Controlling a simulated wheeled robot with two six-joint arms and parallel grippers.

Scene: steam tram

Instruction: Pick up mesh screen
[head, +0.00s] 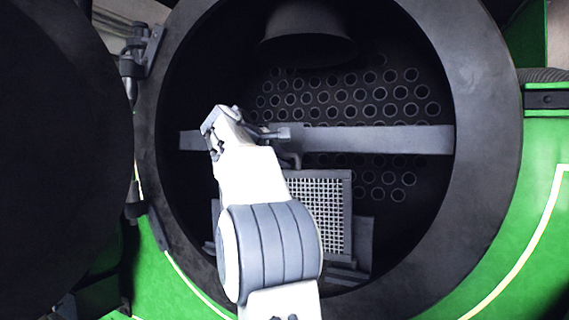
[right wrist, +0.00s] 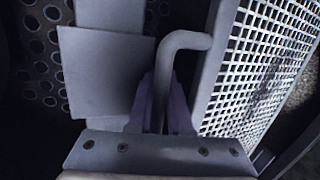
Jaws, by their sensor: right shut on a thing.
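The mesh screen (head: 322,205) stands inside the round opening, below a flat horizontal bar. It has a light square grid in a grey frame, and its lower left is hidden behind my right arm. In the right wrist view the mesh screen (right wrist: 262,70) fills the right side, with a bent grey rod handle (right wrist: 186,40) beside its frame. My right gripper (right wrist: 160,100) is shut on this handle, with one finger on each side of the rod. In the head view its fingers are hard to make out near the bar. My left gripper is not in view.
The horizontal bar (head: 375,140) spans the opening close to my right wrist. Behind it is a plate with many round tube holes (head: 375,94). A dark bell-shaped pipe (head: 307,38) hangs above. The thick round rim (head: 480,130) surrounds the opening, and a dark round door (head: 60,150) stands at left.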

